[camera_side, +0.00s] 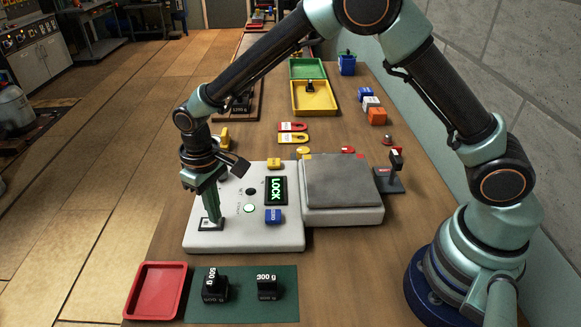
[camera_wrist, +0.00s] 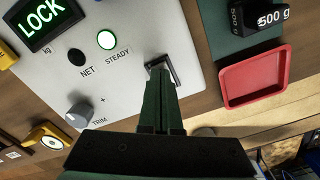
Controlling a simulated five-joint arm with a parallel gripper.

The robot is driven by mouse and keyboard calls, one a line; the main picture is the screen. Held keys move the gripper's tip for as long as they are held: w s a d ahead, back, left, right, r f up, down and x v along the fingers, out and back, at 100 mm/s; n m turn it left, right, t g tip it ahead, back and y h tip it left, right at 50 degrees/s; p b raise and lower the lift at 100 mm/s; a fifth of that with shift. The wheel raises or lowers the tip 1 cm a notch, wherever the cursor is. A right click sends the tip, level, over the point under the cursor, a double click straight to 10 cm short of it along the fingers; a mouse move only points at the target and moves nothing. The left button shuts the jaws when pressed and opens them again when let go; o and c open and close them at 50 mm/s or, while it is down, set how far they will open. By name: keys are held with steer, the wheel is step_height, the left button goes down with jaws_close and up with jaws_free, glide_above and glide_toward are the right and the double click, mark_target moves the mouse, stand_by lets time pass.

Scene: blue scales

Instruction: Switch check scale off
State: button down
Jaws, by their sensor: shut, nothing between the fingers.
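The check scale has a white control panel (camera_side: 285,240) and a grey weighing plate (camera_side: 341,180) to its right. Its display (camera_side: 276,190) reads LOCK in green, and it shows in the wrist view too (camera_wrist: 46,19). A round light (camera_wrist: 106,40) marked STEADY glows, while the NET light (camera_wrist: 76,58) is dark. A switch in a dark rectangular frame (camera_wrist: 174,68) sits at the panel's near left corner. My gripper (camera_side: 213,222) is shut and empty, pointing down with its tips at this switch. In the wrist view the fingertips (camera_wrist: 157,72) partly cover the switch, so its position and any contact are unclear.
A red tray (camera_side: 157,290) and a green mat with a 500 g weight (camera_side: 214,287) and a 300 g weight (camera_side: 267,287) lie in front of the panel. A blue button (camera_side: 273,216) and a TRIM knob (camera_wrist: 80,114) are on the panel. A yellow tray (camera_side: 315,98) stands farther back.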

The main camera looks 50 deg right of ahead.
steer(key=shift+f, duration=0.5)
steer(key=shift+r, duration=3.55)
steer(key=shift+d+r, duration=0.1)
steer(key=s+d+r+m+t, duration=0.25)
steer(key=s+d+r, duration=0.25)
steer(key=d+r, duration=0.7)
steer(key=s+d+r+t, duration=0.1)
steer(key=s+d+t, duration=0.2)
steer(key=s+d, duration=0.5)
steer(key=shift+s+r, duration=0.35)
steer(key=shift+s, duration=0.45)
